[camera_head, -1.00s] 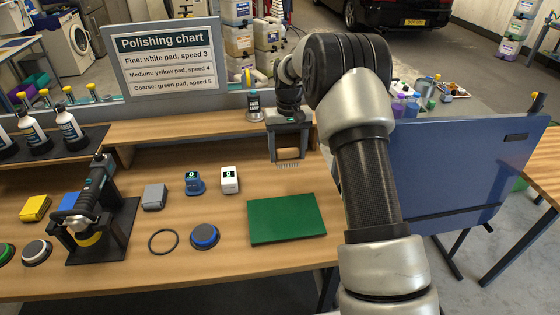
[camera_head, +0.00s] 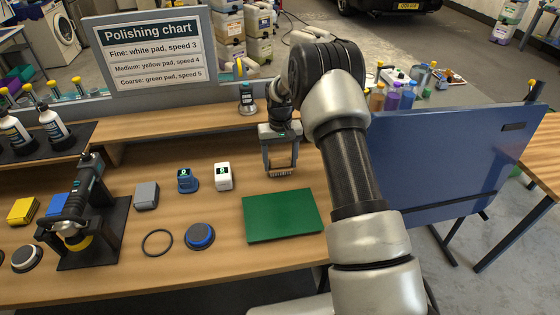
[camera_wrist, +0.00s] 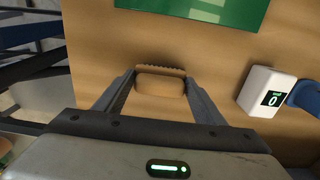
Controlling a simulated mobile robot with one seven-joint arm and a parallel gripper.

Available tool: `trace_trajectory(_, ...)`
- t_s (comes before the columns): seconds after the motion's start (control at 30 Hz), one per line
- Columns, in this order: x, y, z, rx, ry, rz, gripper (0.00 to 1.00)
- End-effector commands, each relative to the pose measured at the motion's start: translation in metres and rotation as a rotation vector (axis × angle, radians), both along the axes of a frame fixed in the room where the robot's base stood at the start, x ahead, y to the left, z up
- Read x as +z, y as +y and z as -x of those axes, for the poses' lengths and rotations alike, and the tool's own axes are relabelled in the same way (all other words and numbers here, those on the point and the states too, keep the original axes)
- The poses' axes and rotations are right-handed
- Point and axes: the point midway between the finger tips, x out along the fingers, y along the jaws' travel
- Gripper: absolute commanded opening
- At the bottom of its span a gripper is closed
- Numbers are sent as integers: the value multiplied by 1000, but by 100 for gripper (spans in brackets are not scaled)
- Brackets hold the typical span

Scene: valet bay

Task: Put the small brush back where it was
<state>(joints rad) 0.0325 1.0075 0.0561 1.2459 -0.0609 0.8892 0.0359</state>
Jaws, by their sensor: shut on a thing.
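The small brush (camera_head: 281,171) has a tan wooden back and a row of bristles. My gripper (camera_head: 281,168) is shut on it, with one finger at each end, bristles facing down. In the head view the brush is behind the green mat (camera_head: 283,230), to the right of the white display box (camera_head: 223,177). In the wrist view the brush (camera_wrist: 160,83) sits between my fingertips (camera_wrist: 160,86), over bare wood. I cannot tell whether the bristles touch the bench.
The blue display device (camera_head: 187,181) stands left of the white box. A blue panel (camera_head: 450,160) stands at the right. A polisher (camera_head: 78,215), grey block (camera_head: 146,196), black ring (camera_head: 157,242) and round pad (camera_head: 200,237) lie leftward.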

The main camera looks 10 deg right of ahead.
Motion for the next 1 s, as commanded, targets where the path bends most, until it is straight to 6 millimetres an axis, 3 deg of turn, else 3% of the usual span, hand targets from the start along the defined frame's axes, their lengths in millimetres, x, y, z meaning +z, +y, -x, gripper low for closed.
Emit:
trace_trajectory(0.37, -6, 0, -1, 0, -2, 0, 42)
trace_trajectory(0.4, -4, 0, -1, 0, -2, 0, 70)
trace_trajectory(0.5, -4, 0, -1, 0, -2, 0, 82)
trace_trajectory(0.87, 2, 0, -1, 0, -3, 0, 82)
trace_trajectory(1.0, 23, 0, -2, 0, -6, 0, 82)
